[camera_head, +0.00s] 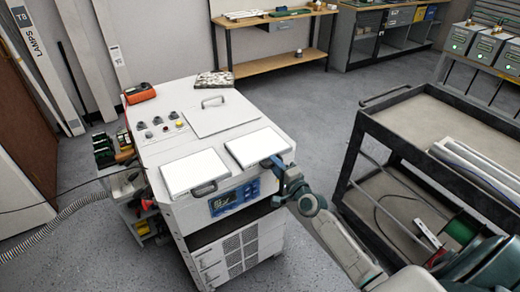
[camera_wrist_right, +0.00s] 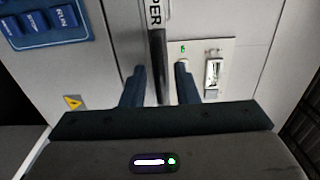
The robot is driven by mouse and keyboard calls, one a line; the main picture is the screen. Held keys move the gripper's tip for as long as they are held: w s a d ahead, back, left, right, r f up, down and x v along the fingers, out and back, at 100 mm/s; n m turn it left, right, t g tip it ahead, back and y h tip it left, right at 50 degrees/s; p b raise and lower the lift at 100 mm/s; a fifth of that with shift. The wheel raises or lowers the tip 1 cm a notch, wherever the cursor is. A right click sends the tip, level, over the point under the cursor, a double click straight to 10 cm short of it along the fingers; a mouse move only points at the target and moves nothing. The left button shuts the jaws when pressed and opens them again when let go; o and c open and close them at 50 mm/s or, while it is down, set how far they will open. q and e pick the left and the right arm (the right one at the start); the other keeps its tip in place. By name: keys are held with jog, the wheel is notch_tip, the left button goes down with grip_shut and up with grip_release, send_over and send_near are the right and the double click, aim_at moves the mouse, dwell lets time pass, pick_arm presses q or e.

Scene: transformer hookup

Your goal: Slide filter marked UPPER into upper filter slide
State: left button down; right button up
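A white cabinet (camera_head: 165,140) carries two white flat panels with dark handles on its sloping top, a left panel (camera_head: 195,172) and a right panel (camera_head: 258,146). My right gripper (camera_head: 280,165) is at the front edge of the right panel. In the right wrist view a black handle (camera_wrist_right: 158,65) stands between the fingers of my right gripper (camera_wrist_right: 160,78), beside a label (camera_wrist_right: 155,13) whose visible letters read PER. The fingers are apart, with a narrow gap on each side of the handle. I cannot identify the upper filter slide. My left gripper is not in view.
A blue control panel (camera_head: 234,195) is on the cabinet front. A plate with a green light and a latch (camera_wrist_right: 213,72) lies right of the handle. A dark cart (camera_head: 375,125) stands at the right. A red device (camera_head: 140,93) sits on the cabinet's back edge.

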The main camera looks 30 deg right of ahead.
jog(key=shift+c, duration=0.5)
grip_shut()
jog(key=shift+s, duration=0.2)
jog(key=shift+s+d, duration=0.1)
jog(key=shift+s, duration=1.5)
jog(key=shift+o, duration=1.5)
grip_release()
jog(key=shift+o, duration=0.4)
